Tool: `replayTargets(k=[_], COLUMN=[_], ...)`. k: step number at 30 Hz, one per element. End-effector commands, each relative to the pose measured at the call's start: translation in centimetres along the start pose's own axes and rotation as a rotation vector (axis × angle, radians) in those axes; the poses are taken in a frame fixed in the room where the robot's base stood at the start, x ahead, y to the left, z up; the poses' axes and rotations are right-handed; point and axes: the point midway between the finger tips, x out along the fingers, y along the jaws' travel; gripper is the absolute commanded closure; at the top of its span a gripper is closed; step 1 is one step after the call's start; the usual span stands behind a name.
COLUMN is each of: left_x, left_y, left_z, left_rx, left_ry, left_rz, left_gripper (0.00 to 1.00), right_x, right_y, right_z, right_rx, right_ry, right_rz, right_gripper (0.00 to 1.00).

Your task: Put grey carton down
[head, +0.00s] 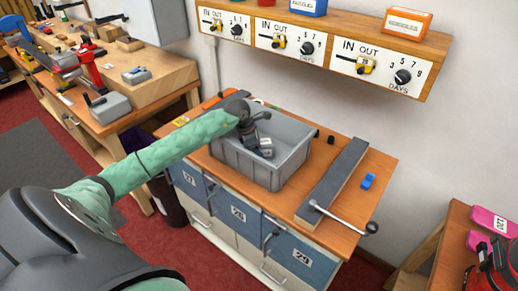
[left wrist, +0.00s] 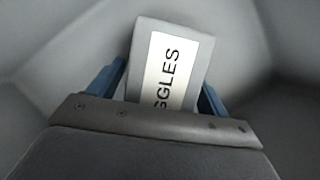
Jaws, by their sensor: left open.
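In the head view my left gripper (head: 262,147) reaches down into a grey bin (head: 242,172) on the bench. The carton (head: 267,152) shows there only in small part, at the fingers inside the bin. Its underside is hidden, so I cannot tell how it rests.
The bin's walls surround my left gripper closely. A shelf with dial panels (head: 314,47) hangs on the wall above.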

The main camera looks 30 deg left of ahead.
Motion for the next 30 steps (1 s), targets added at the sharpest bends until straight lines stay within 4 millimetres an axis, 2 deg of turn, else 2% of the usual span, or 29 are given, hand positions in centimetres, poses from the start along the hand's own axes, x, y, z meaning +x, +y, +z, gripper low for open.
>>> replayTargets(k=[8,11,13,14,16,23,30], left_x=[-0.2,-0.6,-1.2,-1.5,-2.2,-5.6,-9.7], left_y=[0.0,0.1,0.1,0.1,0.1,0.1,0.1], left_z=[0.1,0.0,0.0,0.0,0.0,-0.1,0.0], left_rx=[0.000,0.001,0.001,0.002,0.001,0.003,0.001], left_ry=[0.000,0.000,-0.001,-0.001,0.000,0.000,0.001], left_rz=[0.000,0.002,0.002,0.002,0.003,0.003,0.002], left_gripper=[0.22,0.22,0.22,0.22,0.22,0.22,0.22], right_x=[0.0,1.1,1.1,0.8,-0.9,-3.6,-7.5], right_y=[0.1,0.2,0.2,0.1,-0.3,-1.0,-1.7], right_z=[0.0,0.6,0.7,0.5,-0.9,-1.6,-3.3], right_rx=[-0.001,-0.001,-0.001,0.000,0.002,0.008,0.012], right_ry=[0.007,-0.001,-0.012,-0.013,0.002,-0.015,-0.024], right_rz=[0.001,0.003,0.002,0.001,-0.004,-0.015,-0.026], right_gripper=[0.67,0.67,0.67,0.67,0.67,0.67,0.67])
